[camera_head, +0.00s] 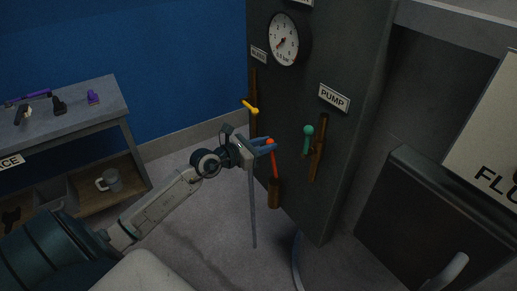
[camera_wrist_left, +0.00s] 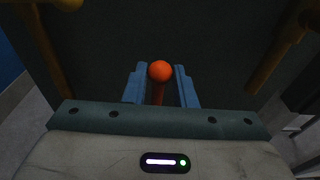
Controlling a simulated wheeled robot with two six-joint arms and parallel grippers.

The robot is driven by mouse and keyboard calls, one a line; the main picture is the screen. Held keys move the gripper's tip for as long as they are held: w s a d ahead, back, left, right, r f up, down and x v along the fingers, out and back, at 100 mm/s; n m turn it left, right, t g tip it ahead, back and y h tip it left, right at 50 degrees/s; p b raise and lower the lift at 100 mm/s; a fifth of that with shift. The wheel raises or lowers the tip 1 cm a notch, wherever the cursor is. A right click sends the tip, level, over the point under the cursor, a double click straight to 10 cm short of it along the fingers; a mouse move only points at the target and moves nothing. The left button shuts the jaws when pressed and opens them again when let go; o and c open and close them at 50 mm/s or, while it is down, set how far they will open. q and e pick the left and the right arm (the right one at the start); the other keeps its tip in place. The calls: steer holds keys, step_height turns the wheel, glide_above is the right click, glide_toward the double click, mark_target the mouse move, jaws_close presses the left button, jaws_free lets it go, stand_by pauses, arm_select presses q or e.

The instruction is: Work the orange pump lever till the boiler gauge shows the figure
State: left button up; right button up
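The orange pump lever (camera_head: 273,160) has a round orange knob and a red-orange shaft rising from a brown slot in the dark cabinet. My left gripper (camera_head: 265,146) is at the knob, with blue fingers reaching toward it. In the left wrist view the knob (camera_wrist_left: 160,71) sits between the two blue fingertips (camera_wrist_left: 161,78), very close to both. Whether they press on it cannot be told. My right gripper is not in view.
A yellow-handled lever (camera_head: 251,107) is left of the orange one, and a green-knobbed lever (camera_head: 308,131) is right, under the PUMP sign (camera_head: 334,97). A grey workbench (camera_head: 70,123) with tools stands at left. Floor (camera_head: 200,235) is clear below my arm.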

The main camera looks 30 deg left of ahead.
arm_select(q)
steer(key=shift+c, duration=0.8)
steer(key=s+f, duration=0.1)
steer(key=s, duration=0.1)
steer(key=s+a, duration=0.1)
steer(key=s, duration=0.1)
steer(key=s+a+f, duration=0.1)
steer(key=shift+s+a+f+b, duration=0.2)
steer(key=shift+s+f+b, duration=0.1)
steer(key=shift+s+b, duration=0.1)
steer(key=shift+r, duration=0.1)
steer(key=s+f+b, duration=0.1)
steer(key=s+a+f+b, duration=0.1)
steer(key=f, duration=0.1)
steer(key=shift+s+a+b, duration=0.1)
steer(key=shift+s+b, duration=0.25)
steer(key=shift+s, duration=0.05)
steer(key=shift+s+a+f+b, duration=0.25)
steer(key=shift+s+f+b, duration=0.05)
steer(key=shift+s+b, duration=0.25)
steer(key=shift+r, duration=0.15)
